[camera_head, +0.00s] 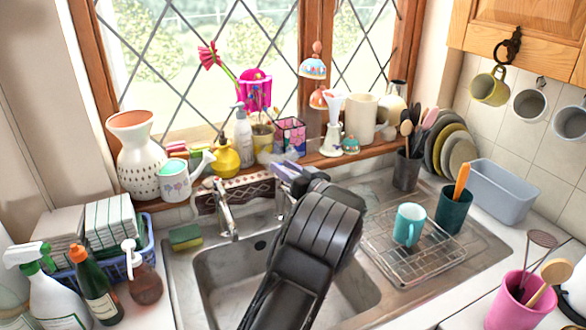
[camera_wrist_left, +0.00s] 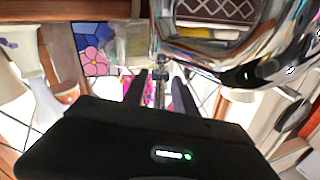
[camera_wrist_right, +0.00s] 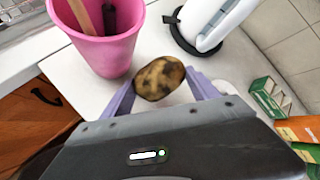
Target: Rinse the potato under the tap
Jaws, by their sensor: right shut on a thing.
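The brown, dark-spotted potato (camera_wrist_right: 159,78) is between the lilac fingers of my right gripper (camera_wrist_right: 160,90) in the right wrist view, above the white worktop. The right gripper is shut on it; neither shows in the head view. My left gripper (camera_head: 286,170) is over the back of the sink, to the right of the chrome tap (camera_head: 226,210). Its dark arm hides part of the sink (camera_head: 215,280). In the left wrist view the left fingers (camera_wrist_left: 160,92) are apart, with no held thing visible between them. Large shiny chrome (camera_wrist_left: 250,55) is close to that camera.
A drying rack (camera_head: 440,250) with a turquoise mug (camera_head: 409,225) stands right of the sink. A sponge (camera_head: 186,236) and bottles are on the left. A pink utensil pot (camera_wrist_right: 105,45) is close to the potato. The windowsill behind the tap is crowded.

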